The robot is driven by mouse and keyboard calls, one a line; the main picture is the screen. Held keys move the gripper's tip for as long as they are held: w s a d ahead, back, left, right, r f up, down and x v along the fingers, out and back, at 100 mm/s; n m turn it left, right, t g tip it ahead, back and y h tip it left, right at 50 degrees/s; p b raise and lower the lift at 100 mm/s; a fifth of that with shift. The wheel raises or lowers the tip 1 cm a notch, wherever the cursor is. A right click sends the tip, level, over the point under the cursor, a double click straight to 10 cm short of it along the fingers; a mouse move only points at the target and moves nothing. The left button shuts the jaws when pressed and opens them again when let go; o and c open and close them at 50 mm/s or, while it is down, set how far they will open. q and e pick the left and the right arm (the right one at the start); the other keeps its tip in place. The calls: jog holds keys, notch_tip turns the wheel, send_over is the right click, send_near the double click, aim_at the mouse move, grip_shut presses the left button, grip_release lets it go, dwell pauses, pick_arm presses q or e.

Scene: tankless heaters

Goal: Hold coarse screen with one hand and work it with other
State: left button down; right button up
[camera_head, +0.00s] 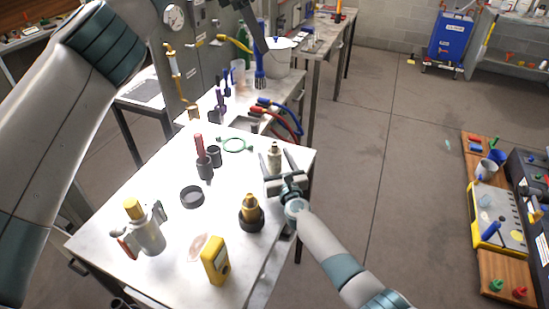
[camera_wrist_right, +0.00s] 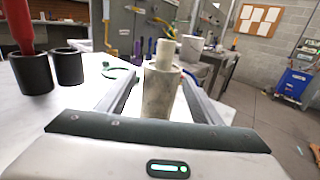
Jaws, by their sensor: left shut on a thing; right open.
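My left gripper (camera_head: 254,38) hangs down at the top of the head view, shut on a blue cylindrical thing (camera_head: 260,72) with its lower end down. I cannot tell for sure whether this is the coarse screen. My right gripper (camera_head: 279,160) is open over the right edge of the white worktable (camera_head: 165,248). A beige stepped cylinder (camera_head: 274,152) stands upright between its fingers. In the right wrist view, this cylinder (camera_wrist_right: 160,98) has a narrower top and the fingers lie apart on either side.
Left of my right gripper stand dark cups (camera_head: 214,155), one with a red-handled tool (camera_head: 199,146), and a green ring (camera_head: 236,145). Nearer are a black ring (camera_head: 192,197), brass fitting (camera_head: 250,206), yellow meter (camera_head: 215,262) and yellow-capped canister (camera_head: 146,232).

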jog(key=c, duration=1.2)
pick_arm(q)
jog(key=shift+f, duration=0.1)
jog(key=shift+w+d+f+n, duration=0.1)
jog(key=shift+f+n, duration=0.15)
jog(key=shift+f, duration=0.2)
jog(key=shift+w+d+f+n, duration=0.1)
jog(key=shift+f+n, duration=0.15)
jog(key=shift+f, duration=0.15)
jog(key=d+f+n+t+y, duration=0.1)
jog(key=d+f+n+t, duration=0.2)
jog(key=f+n, duration=0.5)
jog(key=shift+d+f+y, duration=0.4)
jog(key=shift+d+f, duration=0.5)
jog(key=shift+f, duration=0.25)
jog(key=shift+w, duration=0.1)
